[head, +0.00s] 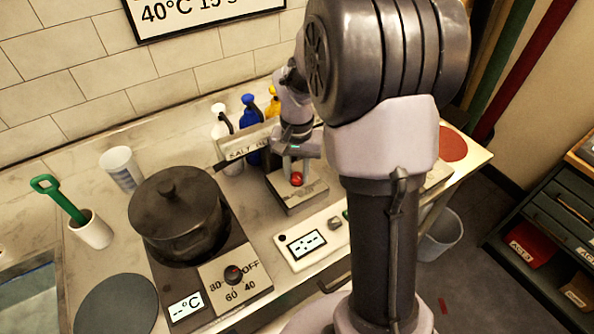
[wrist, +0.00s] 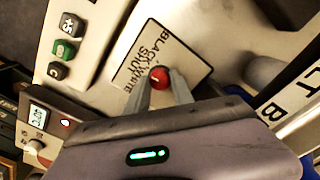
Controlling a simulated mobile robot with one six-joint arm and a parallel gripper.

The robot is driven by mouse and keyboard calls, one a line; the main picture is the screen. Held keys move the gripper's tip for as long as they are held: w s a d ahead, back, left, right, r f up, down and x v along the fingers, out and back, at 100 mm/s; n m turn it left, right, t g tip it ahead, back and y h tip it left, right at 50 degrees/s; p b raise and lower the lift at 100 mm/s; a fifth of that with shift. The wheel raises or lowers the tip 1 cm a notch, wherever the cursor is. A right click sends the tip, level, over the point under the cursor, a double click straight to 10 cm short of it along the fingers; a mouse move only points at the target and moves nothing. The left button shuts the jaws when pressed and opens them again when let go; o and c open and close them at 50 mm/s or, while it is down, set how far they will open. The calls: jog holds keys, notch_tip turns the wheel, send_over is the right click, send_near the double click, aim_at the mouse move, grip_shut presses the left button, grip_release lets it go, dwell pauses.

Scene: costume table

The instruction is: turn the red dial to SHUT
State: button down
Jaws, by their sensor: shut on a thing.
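The red dial (head: 297,179) sits on a pale plate on a grey block in the middle of the counter. In the wrist view the red dial (wrist: 159,78) shows between my fingertips. The label plate (wrist: 140,62) around it reads SHUT, BLACK and what looks like WHITE, partly covered by my fingers. My gripper (head: 296,168) reaches down from above and is shut on the dial; its two fingers (wrist: 160,90) lie on either side of it. I cannot tell which label the dial points to.
A hotplate with a black pot (head: 178,215) and its own knob (head: 233,274) stands to the left. A white timer box (head: 312,240) lies in front. Blue (head: 249,115) and yellow bottles and a sign (head: 245,148) stand close behind the dial.

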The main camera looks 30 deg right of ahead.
aim_at(297, 176)
jog(key=shift+m, duration=0.4)
jog(key=c, duration=1.1)
grip_release()
notch_tip(297, 176, up, 18)
jog(key=p, duration=0.7)
jog(key=shift+f, duration=0.25)
